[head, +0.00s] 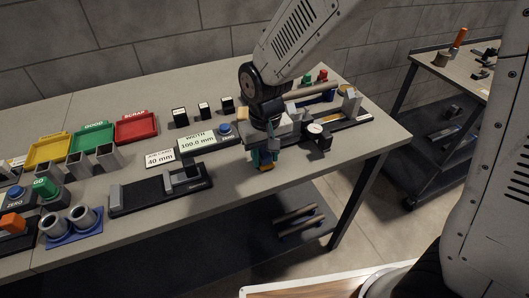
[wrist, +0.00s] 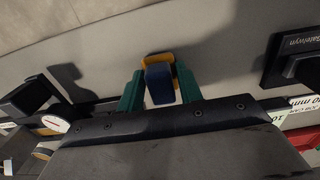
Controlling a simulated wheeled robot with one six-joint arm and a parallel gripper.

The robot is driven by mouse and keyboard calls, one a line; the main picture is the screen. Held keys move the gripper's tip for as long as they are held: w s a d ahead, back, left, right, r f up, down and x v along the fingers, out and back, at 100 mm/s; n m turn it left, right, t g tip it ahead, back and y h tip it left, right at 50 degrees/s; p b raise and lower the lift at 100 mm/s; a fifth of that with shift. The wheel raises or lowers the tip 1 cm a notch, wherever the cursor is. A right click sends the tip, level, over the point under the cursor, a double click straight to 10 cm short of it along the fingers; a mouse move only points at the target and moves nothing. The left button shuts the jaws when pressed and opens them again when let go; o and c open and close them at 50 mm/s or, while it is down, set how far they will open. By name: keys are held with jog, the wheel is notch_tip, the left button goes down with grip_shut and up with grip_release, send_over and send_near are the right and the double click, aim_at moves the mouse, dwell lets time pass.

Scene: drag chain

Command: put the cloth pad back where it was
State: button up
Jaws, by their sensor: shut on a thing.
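My gripper (head: 263,160) is near the table's front edge, right of the black slide gauge. In the wrist view, its green fingers (wrist: 159,90) are shut on a small blue and yellow block, which I take to be the cloth pad (wrist: 158,80). The blue part sits between the fingers and the yellow part shows beyond it. In the head view only a yellow-orange bit of the pad (head: 265,168) shows below the fingers. I cannot tell whether it touches the table. My arm hides part of the table behind it.
A dial gauge (head: 315,129) on a fixture stands close to the right of my gripper. The black slide gauge (head: 160,190) and a width display (head: 198,142) are to the left. Yellow, green and red trays (head: 137,127) lie farther left. The front edge of the table (head: 330,168) is close by.

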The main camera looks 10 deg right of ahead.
aim_at(266, 153)
jog(key=shift+d+f, duration=0.1)
jog(key=shift+f, duration=0.1)
jog(key=o, duration=0.9)
notch_tip(266, 153, up, 12)
jog(key=s+d+r+m, duration=0.1)
jog(key=s+d+r, duration=0.25)
jog(key=d, duration=0.35)
jog(key=s+d+r+m, duration=0.1)
jog(key=s+d+r, duration=0.2)
jog(key=s+d, duration=0.25)
jog(key=shift+m+t, duration=0.6)
jog(key=s+d, duration=0.2)
jog(key=s, duration=0.1)
jog(key=s+d, duration=0.5)
jog(key=s, duration=0.2)
jog(key=shift+s+d+f, duration=0.1)
jog(key=shift+d, duration=0.3)
